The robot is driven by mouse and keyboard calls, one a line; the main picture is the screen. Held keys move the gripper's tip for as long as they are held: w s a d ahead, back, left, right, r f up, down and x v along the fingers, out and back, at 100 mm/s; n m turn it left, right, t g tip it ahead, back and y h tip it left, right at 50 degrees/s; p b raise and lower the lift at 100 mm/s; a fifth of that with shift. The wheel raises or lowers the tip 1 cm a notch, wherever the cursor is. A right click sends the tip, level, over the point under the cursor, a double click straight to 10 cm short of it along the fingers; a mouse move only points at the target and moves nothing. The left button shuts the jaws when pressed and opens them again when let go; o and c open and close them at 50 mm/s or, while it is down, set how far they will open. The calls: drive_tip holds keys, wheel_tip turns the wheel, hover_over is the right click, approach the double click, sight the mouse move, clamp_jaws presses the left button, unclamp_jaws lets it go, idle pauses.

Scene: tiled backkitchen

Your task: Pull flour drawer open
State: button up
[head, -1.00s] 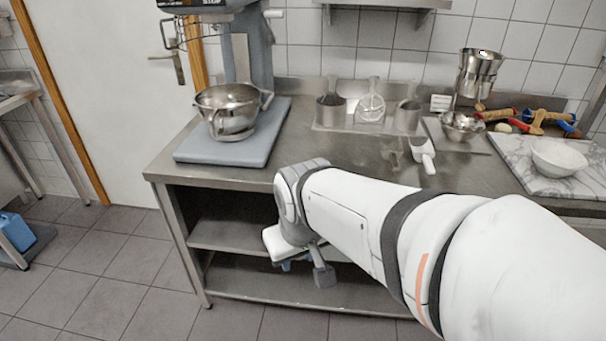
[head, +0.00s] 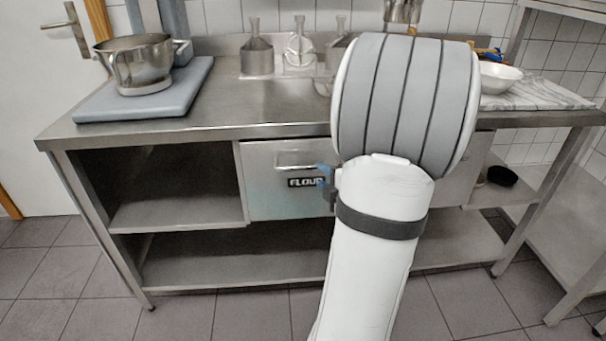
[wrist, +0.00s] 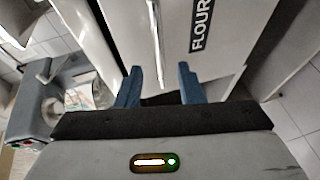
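The flour drawer (head: 275,205) is a steel front with a black FLOUR label (head: 306,182), under the worktop in the head view; it looks shut. Its bar handle (head: 297,160) sits above the label. In the wrist view the handle (wrist: 155,40) runs down the picture, beside the FLOUR label (wrist: 201,25). My gripper (wrist: 158,68) is open, and the handle's lower end appears between its two blue fingers. I cannot tell whether they touch. In the head view my arm hides most of the gripper; a bit of blue finger (head: 325,173) shows right of the label.
The steel worktop (head: 190,135) carries a mixer bowl (head: 135,65) on a grey base at left and a white bowl (head: 497,77) on a marble board at right. Open shelves (head: 170,212) lie left of and below the drawer. The floor (head: 240,310) in front is clear.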

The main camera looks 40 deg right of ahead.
sight(313, 168)
drive_tip(key=b+x, duration=0.1)
drive_tip(key=x, duration=0.6)
drive_tip(key=shift+w, duration=0.3)
clamp_jaws()
drive_tip(key=shift+d, duration=0.15)
